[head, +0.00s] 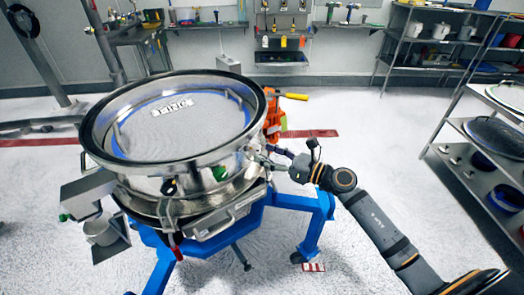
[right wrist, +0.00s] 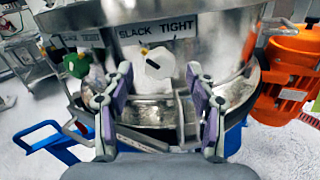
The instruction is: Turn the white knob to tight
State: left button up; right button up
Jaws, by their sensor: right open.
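The white knob (right wrist: 159,63) is on the metal side of the sifter (head: 175,120), under a plate (right wrist: 156,26) reading SLACK on the left and TIGHT on the right. A small dark and yellow mark on the knob's upper left edge is toward the SLACK side. My right gripper (right wrist: 158,82) is open, its fingers on either side of the knob in the picture and apart from it. In the head view my right gripper (head: 272,163) is at the sifter's right side; I cannot make out the white knob there. My left gripper is not in view.
A green knob (right wrist: 76,66) is left of the white one under its own plate. An orange motor (right wrist: 290,80) is close on the right. A metal bracket (right wrist: 180,108) juts out below the white knob. The sifter stands on a blue frame (head: 316,222); shelves (head: 490,150) are at far right.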

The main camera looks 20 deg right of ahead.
jog(key=shift+x, duration=1.1)
jog(key=shift+p, duration=0.3)
jog(key=c, duration=1.2)
